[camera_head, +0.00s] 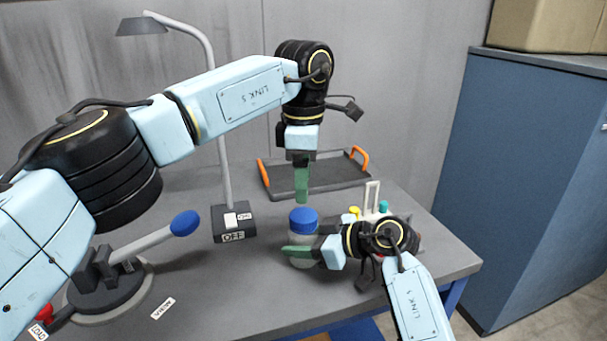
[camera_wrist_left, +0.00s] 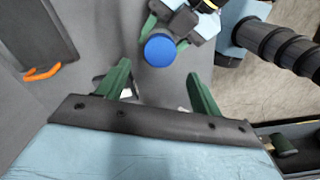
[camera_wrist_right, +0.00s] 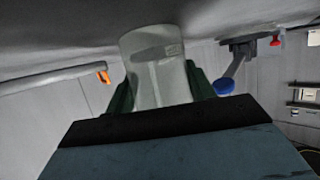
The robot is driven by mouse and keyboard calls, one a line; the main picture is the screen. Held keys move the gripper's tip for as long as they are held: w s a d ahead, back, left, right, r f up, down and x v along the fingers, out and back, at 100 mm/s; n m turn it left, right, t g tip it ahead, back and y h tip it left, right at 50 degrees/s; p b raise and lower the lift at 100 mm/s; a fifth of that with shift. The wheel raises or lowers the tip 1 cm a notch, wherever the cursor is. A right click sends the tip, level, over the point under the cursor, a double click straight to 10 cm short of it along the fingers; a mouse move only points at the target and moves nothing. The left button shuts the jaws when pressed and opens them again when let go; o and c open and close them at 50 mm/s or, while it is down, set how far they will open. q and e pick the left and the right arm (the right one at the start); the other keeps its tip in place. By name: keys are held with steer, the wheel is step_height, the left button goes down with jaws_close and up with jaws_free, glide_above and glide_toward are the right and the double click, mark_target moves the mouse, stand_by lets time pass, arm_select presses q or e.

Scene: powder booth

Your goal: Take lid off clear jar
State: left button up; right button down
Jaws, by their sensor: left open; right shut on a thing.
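The clear jar (camera_head: 303,235) stands on the grey table with its blue lid (camera_head: 303,214) on top. My right gripper (camera_head: 302,250) is shut on the jar's body from the right side; the right wrist view shows the jar (camera_wrist_right: 157,68) between its green fingers. My left gripper (camera_head: 302,188) points straight down above the lid, open and empty. In the left wrist view the round blue lid (camera_wrist_left: 159,50) lies beyond and between the spread green fingers, apart from them.
A dark tray with orange handles (camera_head: 318,180) lies behind the jar. A lamp with a switch base (camera_head: 233,222) stands left, near a lever with a blue knob (camera_head: 185,223). A holder with small coloured items (camera_head: 372,203) is partly hidden behind my right wrist. A blue cabinet (camera_head: 530,170) stands right.

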mark_target(305, 216)
arm_select(q)
step_height(305, 216, down, 8)
steer(key=shift+r, duration=0.2)
steer(key=shift+c, duration=0.5)
steer(key=c, duration=0.9)
steer(key=n, duration=0.6)
steer(key=shift+n, duration=0.3)
steer(key=o, duration=1.1)
steer(key=shift+c, duration=0.2)
steer(key=shift+s, duration=0.1)
steer(key=shift+d, duration=0.15)
